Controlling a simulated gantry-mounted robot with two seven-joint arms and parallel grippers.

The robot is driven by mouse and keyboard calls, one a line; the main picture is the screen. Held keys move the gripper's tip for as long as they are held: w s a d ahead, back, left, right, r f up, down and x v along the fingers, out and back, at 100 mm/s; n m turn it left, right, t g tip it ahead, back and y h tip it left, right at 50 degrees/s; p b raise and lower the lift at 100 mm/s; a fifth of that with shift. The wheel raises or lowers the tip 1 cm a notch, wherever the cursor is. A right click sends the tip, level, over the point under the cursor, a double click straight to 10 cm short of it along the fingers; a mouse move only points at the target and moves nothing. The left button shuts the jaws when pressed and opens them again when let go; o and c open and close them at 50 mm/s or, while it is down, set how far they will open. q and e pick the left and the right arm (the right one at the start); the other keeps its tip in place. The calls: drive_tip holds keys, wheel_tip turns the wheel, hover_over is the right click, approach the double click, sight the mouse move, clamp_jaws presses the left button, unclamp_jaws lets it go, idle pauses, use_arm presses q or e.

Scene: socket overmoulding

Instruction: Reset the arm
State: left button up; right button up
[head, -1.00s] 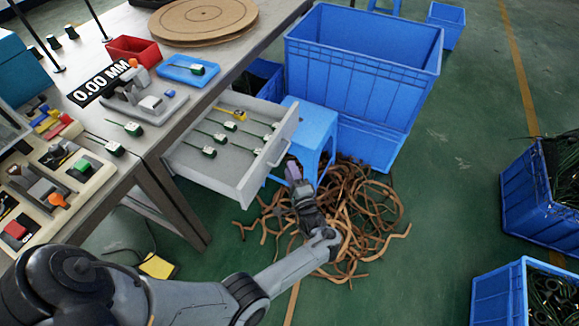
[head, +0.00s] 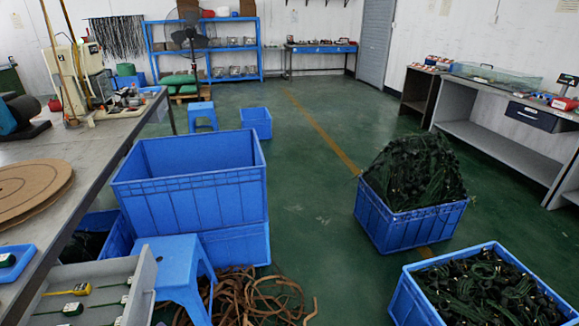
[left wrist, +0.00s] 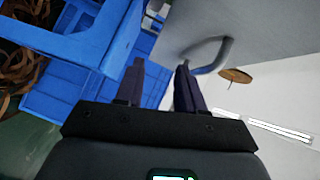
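My left gripper (left wrist: 160,75) shows in the left wrist view. Its two dark fingers stand apart with nothing between them. Beyond the fingers are a blue stool (left wrist: 75,40) at the left and the grey front and handle (left wrist: 211,58) of a drawer at the upper right. In the head view neither gripper and no arm is visible. The open drawer (head: 142,290) at the lower left holds several tools with green and yellow handles. My right gripper is in no current view.
A large empty blue bin (head: 190,205) stands behind the blue stool (head: 172,268). Brown strips (head: 262,298) lie on the floor. Two blue crates of dark cords (head: 400,226) (head: 440,310) stand at the right. The workbench (head: 90,150) runs along the left. Green floor between is clear.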

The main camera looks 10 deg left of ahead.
use_arm(q)
drive_tip(key=s+d+n+h, duration=0.2)
drive_tip(key=s+d+h, duration=0.6)
drive_tip(key=d+h, duration=0.35)
drive_tip(key=s+d+r+m+g+h, duration=0.1)
drive_tip(key=s+d+r+g+h, duration=0.2)
drive_tip(key=s, duration=0.6)
drive_tip(key=s+d+r+g, duration=0.1)
drive_tip(key=s+d+r, duration=0.2)
drive_tip(key=s+d, duration=0.35)
wheel_tip(320, 180, up, 56)
drive_tip(key=s+a+p, duration=0.1)
drive_tip(key=s+p, duration=0.1)
drive_tip(key=p, duration=5.4)
wheel_tip(320, 180, down, 69)
drive_tip(key=b, duration=6.9)
drive_tip(key=shift+a+f, duration=0.15)
